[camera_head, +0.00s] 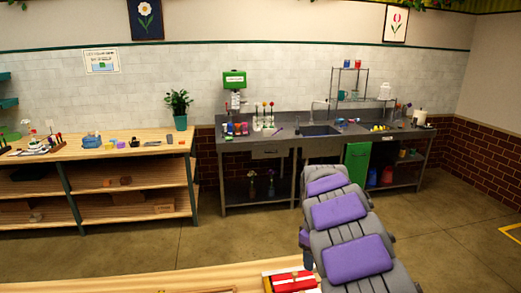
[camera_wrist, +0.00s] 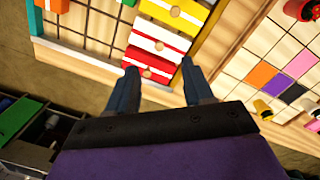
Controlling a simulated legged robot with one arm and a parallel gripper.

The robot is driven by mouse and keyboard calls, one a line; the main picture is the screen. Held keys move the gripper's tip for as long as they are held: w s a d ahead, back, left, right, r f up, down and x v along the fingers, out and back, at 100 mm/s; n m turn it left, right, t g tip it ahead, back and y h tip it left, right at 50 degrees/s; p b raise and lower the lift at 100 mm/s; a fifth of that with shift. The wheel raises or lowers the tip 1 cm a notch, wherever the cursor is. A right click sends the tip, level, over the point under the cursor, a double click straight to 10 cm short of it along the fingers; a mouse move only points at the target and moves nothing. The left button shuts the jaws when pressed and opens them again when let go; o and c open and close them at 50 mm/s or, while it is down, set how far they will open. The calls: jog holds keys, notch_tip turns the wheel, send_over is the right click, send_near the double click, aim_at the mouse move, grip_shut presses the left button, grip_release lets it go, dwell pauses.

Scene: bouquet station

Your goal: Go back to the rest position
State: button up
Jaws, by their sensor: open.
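My gripper (camera_wrist: 160,82) shows in the wrist view with its two dark blue fingers spread apart and nothing between them. Red blocks with white bands (camera_wrist: 150,64) lie beyond the fingertips on a wooden-edged board, and I cannot tell how far below. A red block with a white band (camera_head: 293,282) also shows in the head view at the bottom, left of my arm.
A yellow block (camera_wrist: 174,14) lies above the red ones. A tiled board with purple and orange tiles (camera_wrist: 262,76) is at right. A dark open bin (camera_wrist: 48,128) is at lower left. Beyond a clear floor stand a wooden shelf table (camera_head: 95,152) and a grey sink counter (camera_head: 290,137).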

jog(key=s+d+r+m, duration=0.1)
jog(key=s+r+m, duration=0.2)
jog(key=s, duration=0.6)
jog(key=s+d+r+m, duration=0.1)
jog(key=s+r+m, duration=0.2)
jog(key=s, duration=0.6)
jog(key=s+a+f+m+b, duration=0.1)
jog(key=s+a+f, duration=0.1)
jog(key=s, duration=1)
jog(key=s+a+f+m+g+b, duration=0.1)
jog(key=s+a+f, duration=0.1)
jog(key=s, duration=1)
jog(key=shift+s+a+f+m+g+y, duration=0.25)
jog(key=shift+s+a+m+g+y, duration=0.05)
jog(key=shift+a+m, duration=0.1)
